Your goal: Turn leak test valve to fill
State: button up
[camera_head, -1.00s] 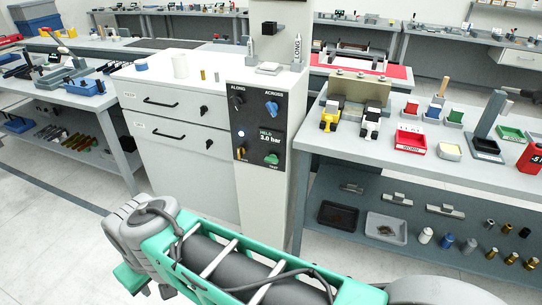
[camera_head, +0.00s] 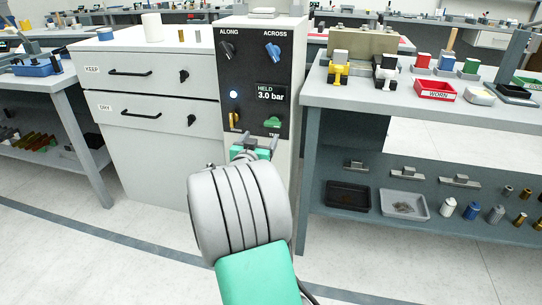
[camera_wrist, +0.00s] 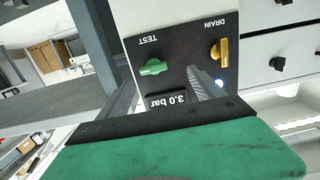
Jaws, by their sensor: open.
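The dark control panel (camera_head: 258,80) on the white cabinet column carries a green valve knob (camera_head: 272,122) labelled TEST, its handle lying roughly sideways. A yellow knob (camera_head: 234,119), labelled DRAIN in the wrist view, is to its left. The display (camera_head: 270,93) reads HELD 3.0 bar. My gripper (camera_head: 255,142) is open and empty just below and in front of these knobs. In the wrist view, which sees the panel upside down, the green knob (camera_wrist: 153,67) appears between my two fingers (camera_wrist: 162,76). Contact is not visible.
Drawers (camera_head: 150,90) with black handles are left. A workbench (camera_head: 400,95) with parts stands close on the right.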

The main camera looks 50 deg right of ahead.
aim_at(272, 126)
jog(key=shift+h, duration=0.5)
jog(key=x, duration=0.6)
jog(key=s+x, duration=0.1)
jog(key=x, duration=0.2)
jog(key=shift+s+d+f+b, duration=0.1)
jog(key=shift+d+b, duration=0.2)
jog(key=shift+b, duration=0.05)
jog(key=shift+c, duration=0.5)
jog(key=c, duration=1.3)
